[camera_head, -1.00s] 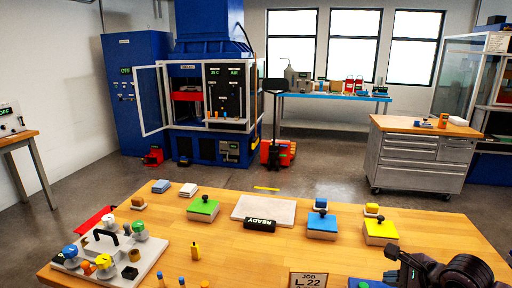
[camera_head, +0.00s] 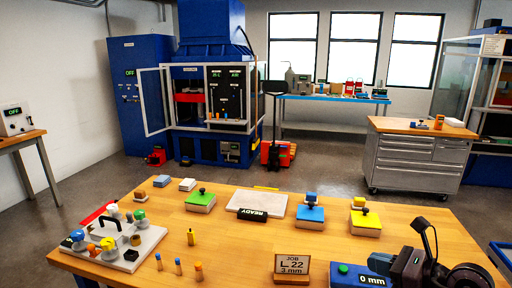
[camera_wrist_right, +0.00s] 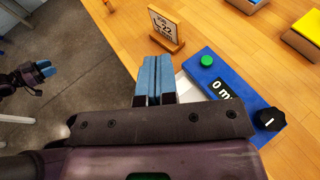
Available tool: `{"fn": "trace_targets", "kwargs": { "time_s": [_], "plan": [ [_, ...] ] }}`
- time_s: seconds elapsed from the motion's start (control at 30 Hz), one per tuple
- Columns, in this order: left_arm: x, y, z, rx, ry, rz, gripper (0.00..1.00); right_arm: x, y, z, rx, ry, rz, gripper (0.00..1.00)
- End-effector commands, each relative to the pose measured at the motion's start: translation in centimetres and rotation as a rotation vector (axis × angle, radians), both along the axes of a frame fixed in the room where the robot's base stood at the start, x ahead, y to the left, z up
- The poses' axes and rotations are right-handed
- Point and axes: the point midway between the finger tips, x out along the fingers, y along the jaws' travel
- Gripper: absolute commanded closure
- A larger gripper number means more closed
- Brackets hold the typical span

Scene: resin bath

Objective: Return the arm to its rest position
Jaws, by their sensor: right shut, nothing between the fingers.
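My right gripper (camera_head: 382,264) is at the lower right of the head view, by the blue device with a 0 mm display (camera_head: 350,277). In the right wrist view its blue fingers (camera_wrist_right: 155,78) are together and empty. They point at the foot of the wooden job sign (camera_wrist_right: 166,30), with the blue device (camera_wrist_right: 232,100) to their right. Whether they touch anything is unclear. My left gripper (camera_wrist_right: 42,69) shows at the left edge of the right wrist view, over the floor beside the table. Its jaw state is unclear. It is out of the head view.
The wooden table (camera_head: 235,255) holds a grey fixture plate (camera_head: 150,240) with knobs, a pale board (camera_head: 262,203) with a READY display, and green, blue and yellow blocks. The job sign (camera_head: 292,268) stands at the front. A tool cart (camera_head: 415,160) stands behind.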

Motion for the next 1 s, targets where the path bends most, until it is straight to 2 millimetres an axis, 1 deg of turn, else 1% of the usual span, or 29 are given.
{"fn": "trace_targets", "kwargs": {
  "time_s": [0.03, 0.1, 0.17, 0.2, 0.27, 0.3, 0.37, 0.4, 0.47, 0.5, 0.57, 0.67, 0.7, 0.77, 0.8, 0.87, 0.9, 0.97, 1.0],
  "plan": [
    [0.0, 0.0, 0.0, 0.0, 0.0, 0.0, 0.57, 0.0, 0.5, 0.7, 0.125, 0.026, -0.017, 1.0],
    [-0.1, 0.0, 0.0, 0.0, 0.001, -0.001, 0.57, 0.0, 1.0, 1.6, 0.309, 0.071, -0.046, 1.0],
    [-0.2, 0.0, -0.1, -0.001, 0.002, 0.001, 0.57, 0.0, 1.1, 2.3, 0.468, 0.117, -0.075, 1.0],
    [-0.2, 0.0, -0.1, -0.001, 0.003, 0.001, 0.57, -0.1, 1.1, 2.5, 0.574, 0.152, -0.097, 1.0],
    [-0.3, 0.0, -0.1, -0.001, 0.005, 0.001, 0.57, 0.0, 0.9, 2.7, 0.733, 0.206, -0.134, 1.0],
    [-0.4, 0.0, -0.2, -0.001, 0.007, 0.001, 0.57, -0.1, 0.6, 2.7, 0.838, 0.245, -0.162, 1.0],
    [-0.6, 0.0, -0.3, -0.001, 0.011, 0.003, 0.57, -0.1, 0.1, 2.5, 0.995, 0.306, -0.207, 1.0],
    [-0.8, 0.1, -0.4, -0.001, 0.014, 0.003, 0.57, -0.1, -0.3, 2.2, 1.099, 0.348, -0.241, 1.0],
    [-1.0, 0.1, -0.5, -0.001, 0.019, 0.005, 0.57, -0.1, -1.0, 1.4, 1.253, 0.415, -0.295, 1.0],
    [-1.1, 0.1, -0.6, -0.001, 0.02, 0.005, 0.57, -0.2, -1.5, 0.7, 1.356, 0.461, -0.335, 1.0],
    [-1.1, 0.1, -0.6, -0.001, 0.021, 0.005, 0.57, -0.5, -2.3, -0.6, 1.508, 0.532, -0.399, 1.0],
    [-1.1, 0.1, -0.6, -0.001, 0.021, 0.005, 0.57, -1.2, -3.4, -3.4, 1.754, 0.652, -0.518, 1.0],
    [-1.0, 0.1, -0.6, -0.001, 0.02, 0.005, 0.57, -1.6, -3.9, -4.7, 1.852, 0.703, -0.571, 1.0],
    [-1.0, 0.1, -0.5, -0.001, 0.019, 0.004, 0.57, -2.4, -4.3, -7.0, 1.994, 0.779, -0.654, 1.0],
    [-0.9, 0.1, -0.5, -0.001, 0.018, 0.004, 0.57, -3.1, -4.5, -8.6, 2.089, 0.831, -0.713, 1.0],
    [-0.8, 0.0, -0.5, -0.001, 0.016, 0.004, 0.57, -4.4, -4.7, -11.1, 2.225, 0.907, -0.805, 1.0],
    [-0.8, 0.0, -0.4, -0.001, 0.015, 0.004, 0.57, -5.4, -4.6, -12.8, 2.312, 0.958, -0.868, 1.0],
    [-0.7, 0.0, -0.4, -0.001, 0.013, 0.002, 0.57, -7.2, -4.3, -15.5, 2.435, 1.031, -0.963, 1.0],
    [-0.6, 0.0, -0.4, -0.001, 0.012, 0.002, 0.57, -8.5, -4.0, -17.2, 2.513, 1.078, -1.026, 1.0]
  ]
}}
